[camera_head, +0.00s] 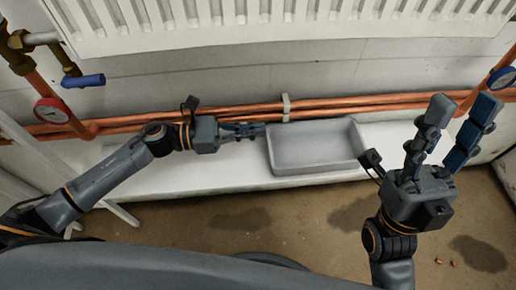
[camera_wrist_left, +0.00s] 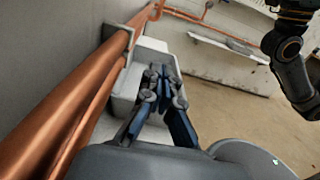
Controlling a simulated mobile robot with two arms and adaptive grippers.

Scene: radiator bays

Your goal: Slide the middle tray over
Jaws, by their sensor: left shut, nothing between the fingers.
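A grey rectangular tray (camera_head: 316,148) sits on a white shelf below the copper pipes in the head view. It looks empty. My left gripper (camera_head: 262,130) is shut and empty, with its fingertips at the tray's left end wall. In the left wrist view the shut fingers (camera_wrist_left: 163,72) point at the tray (camera_wrist_left: 128,85); whether they touch it I cannot tell. My right gripper (camera_head: 462,118) is raised at the right, open and empty, well apart from the tray. Only one tray shows.
Copper pipes (camera_head: 225,110) run along the wall just behind the tray, with a bracket (camera_head: 286,106) above it. A white radiator (camera_head: 280,22) hangs higher. The white shelf (camera_head: 190,178) has bare room left of the tray.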

